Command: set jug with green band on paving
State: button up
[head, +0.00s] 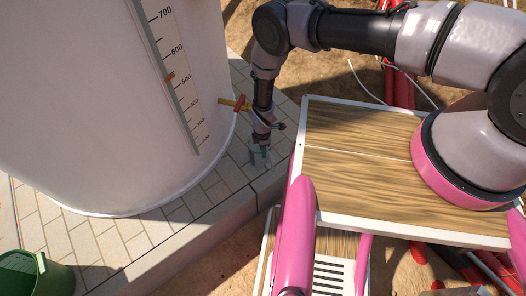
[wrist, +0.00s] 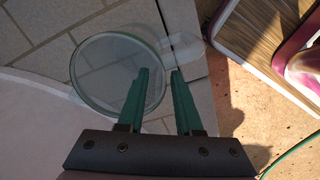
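A clear glass jug (wrist: 97,75) shows in the wrist view from above, its round rim pale green and its clear handle (wrist: 186,47) pointing right. In the head view the jug (head: 254,159) appears to stand upright on the grey paving (head: 216,189), beside the large white tank; it is small and partly hidden by my gripper. My gripper (wrist: 162,70) has two green fingers with a gap between them, tips over the jug's right rim next to the handle. I see nothing held between them. In the head view my gripper (head: 262,146) points down at the jug. A separate green band is not clear.
The white tank (head: 90,100) with a scale and a yellow tap with red handle (head: 236,103) stands close left of my arm. A wooden-topped cart (head: 350,150) with pink parts is at right. A dark green bucket (head: 58,278) stands at bottom left. The paving has a raised edge.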

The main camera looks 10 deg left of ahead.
notch_tip(320, 180, up, 11)
jog(key=shift+r, duration=0.2)
dwell(0.6)
